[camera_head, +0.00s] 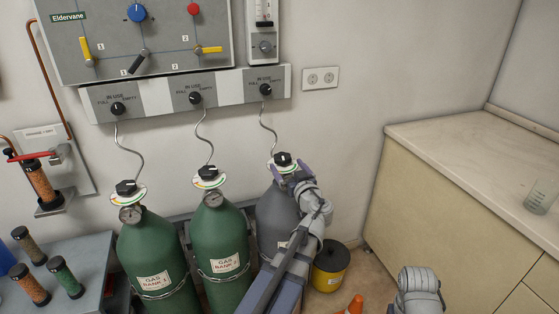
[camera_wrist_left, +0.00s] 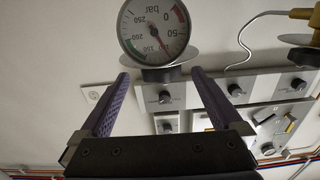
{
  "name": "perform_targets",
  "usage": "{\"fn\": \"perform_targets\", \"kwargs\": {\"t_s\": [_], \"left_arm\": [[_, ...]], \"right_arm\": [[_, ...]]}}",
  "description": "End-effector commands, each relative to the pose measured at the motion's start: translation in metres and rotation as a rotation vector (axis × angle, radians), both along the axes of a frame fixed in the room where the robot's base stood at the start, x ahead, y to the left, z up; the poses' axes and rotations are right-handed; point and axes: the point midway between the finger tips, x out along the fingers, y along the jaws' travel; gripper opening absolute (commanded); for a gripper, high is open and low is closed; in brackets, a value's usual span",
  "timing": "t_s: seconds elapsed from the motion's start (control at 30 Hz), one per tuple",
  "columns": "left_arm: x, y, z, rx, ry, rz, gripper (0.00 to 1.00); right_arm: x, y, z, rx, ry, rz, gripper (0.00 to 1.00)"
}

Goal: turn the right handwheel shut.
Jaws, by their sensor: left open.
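The right handwheel (camera_head: 283,160) is a black knob above a round coloured dial on top of the grey gas cylinder (camera_head: 275,222). My left gripper (camera_head: 291,173), with purple fingers, is open at the cylinder's neck, just below and in front of the handwheel. In the left wrist view its fingers (camera_wrist_left: 160,75) stand apart, with a bar pressure gauge (camera_wrist_left: 153,30) showing above and between them. The handwheel is mostly hidden there behind the gauge and a grey disc; only a dark part (camera_wrist_left: 161,76) shows between the fingertips. Contact cannot be told. My right gripper is out of view.
Two green cylinders with black handwheels, Gas Bank 1 (camera_head: 158,262) and Gas Bank 2 (camera_head: 220,250), stand to the left. A wall strip (camera_head: 228,91) with knobs and thin hoses hangs above. A yellow bin (camera_head: 330,268) is at right, before a beige cabinet (camera_head: 440,185).

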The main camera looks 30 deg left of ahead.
Motion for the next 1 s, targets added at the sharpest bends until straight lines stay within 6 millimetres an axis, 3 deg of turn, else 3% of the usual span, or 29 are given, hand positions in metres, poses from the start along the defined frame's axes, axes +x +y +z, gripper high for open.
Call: {"fn": "perform_targets", "kwargs": {"t_s": [0.27,0.7,1.0], "left_arm": [[0.007,0.008,0.003,0.006,-0.016,-0.005,1.00],[0.046,0.054,0.002,0.006,-0.014,-0.004,1.00],[0.052,0.062,0.002,0.006,-0.014,-0.005,1.00]], "right_arm": [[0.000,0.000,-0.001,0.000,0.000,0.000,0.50],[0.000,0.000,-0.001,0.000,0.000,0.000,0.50],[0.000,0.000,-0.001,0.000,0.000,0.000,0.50]]}}
